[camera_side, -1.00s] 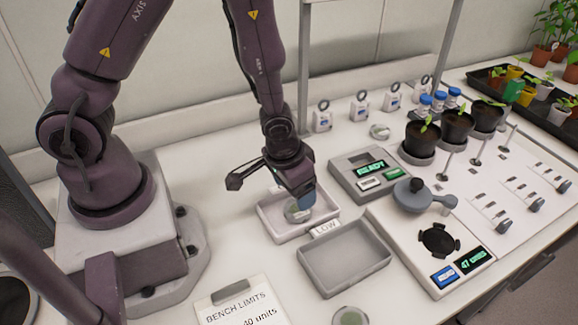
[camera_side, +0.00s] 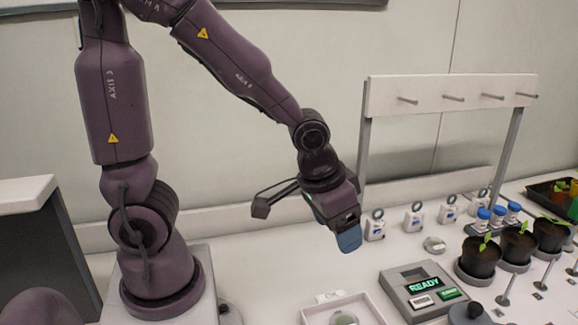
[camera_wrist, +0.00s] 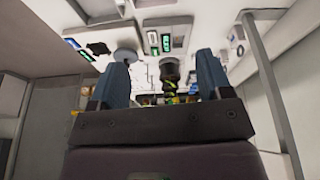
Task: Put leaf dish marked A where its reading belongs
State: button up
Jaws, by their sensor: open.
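A leaf dish (camera_side: 343,319) with a green leaf piece sits in a pale tray (camera_side: 372,312), at the bottom edge of the side view. A second small dish (camera_side: 434,244) lies on the bench behind the device with the READY display. I cannot read a letter A on either dish. My gripper (camera_side: 348,238) is open and empty, raised in the air above and behind the tray. In the wrist view my two blue fingers (camera_wrist: 162,85) stand apart with nothing held between them.
The READY device (camera_side: 425,290) stands right of the tray. Several small tagged bottles (camera_side: 414,217), blue-capped vials (camera_side: 498,214) and potted seedlings (camera_side: 481,257) line the back right. A peg rack (camera_side: 450,97) rises behind them. A small label (camera_side: 329,296) stands at the tray's back edge.

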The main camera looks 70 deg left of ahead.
jog(key=s+a+r+m+t, duration=0.1)
jog(key=s+r+t, duration=0.1)
jog(key=s+r, duration=0.6)
notch_tip(320, 180, up, 4)
jog(key=shift+a, duration=0.15)
jog(key=shift+s, duration=0.1)
dwell(0.6)
